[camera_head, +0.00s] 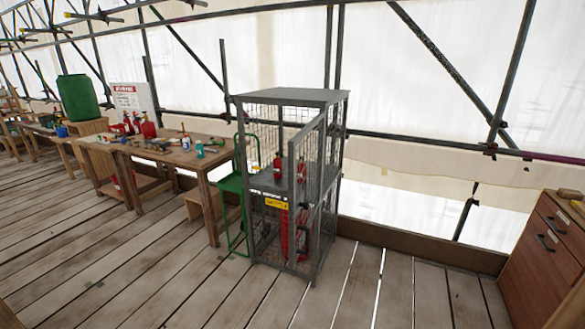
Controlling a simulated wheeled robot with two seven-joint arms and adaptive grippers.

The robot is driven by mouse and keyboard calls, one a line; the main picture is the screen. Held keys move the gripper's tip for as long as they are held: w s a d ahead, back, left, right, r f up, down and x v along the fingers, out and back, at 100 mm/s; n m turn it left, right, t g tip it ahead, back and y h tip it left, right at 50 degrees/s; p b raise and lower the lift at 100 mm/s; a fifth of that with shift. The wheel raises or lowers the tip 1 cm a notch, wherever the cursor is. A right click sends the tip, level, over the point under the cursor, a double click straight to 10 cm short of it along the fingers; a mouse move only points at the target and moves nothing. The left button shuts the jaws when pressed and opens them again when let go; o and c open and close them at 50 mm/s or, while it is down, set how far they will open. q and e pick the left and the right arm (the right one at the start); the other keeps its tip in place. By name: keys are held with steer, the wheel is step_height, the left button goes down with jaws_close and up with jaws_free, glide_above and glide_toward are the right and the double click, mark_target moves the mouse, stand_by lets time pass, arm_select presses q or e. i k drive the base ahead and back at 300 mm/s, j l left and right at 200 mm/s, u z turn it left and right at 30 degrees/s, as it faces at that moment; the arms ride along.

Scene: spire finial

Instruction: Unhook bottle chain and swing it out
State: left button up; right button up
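A grey wire-mesh cage (291,96) stands on the plank floor near the middle of the head view. A tall red bottle (286,235) stands upright in its lower part, partly hidden by mesh and frame bars. A yellow label (277,204) sits on the front below the shelf. I cannot make out a chain or its hook at this size. Neither of my grippers is in view.
A wooden workbench (190,160) with tools and bottles is further left. A brown drawer cabinet (545,250) stands at the right edge. The plank floor (350,290) before the cage is clear.

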mark_target(254, 167)
steer(key=i, duration=0.7)
steer(key=i+l, duration=0.15)
steer(key=i, duration=0.6)
steer(key=i+j, duration=0.15)
steer(key=j, duration=0.25)
steer(key=i+j+u, duration=0.1)
steer(key=j, duration=0.3)
steer(key=i+j, duration=0.25)
steer(key=j, duration=0.15)
steer(key=i+j+u, duration=0.1)
steer(key=j, duration=0.25)
steer(key=i, duration=0.1)
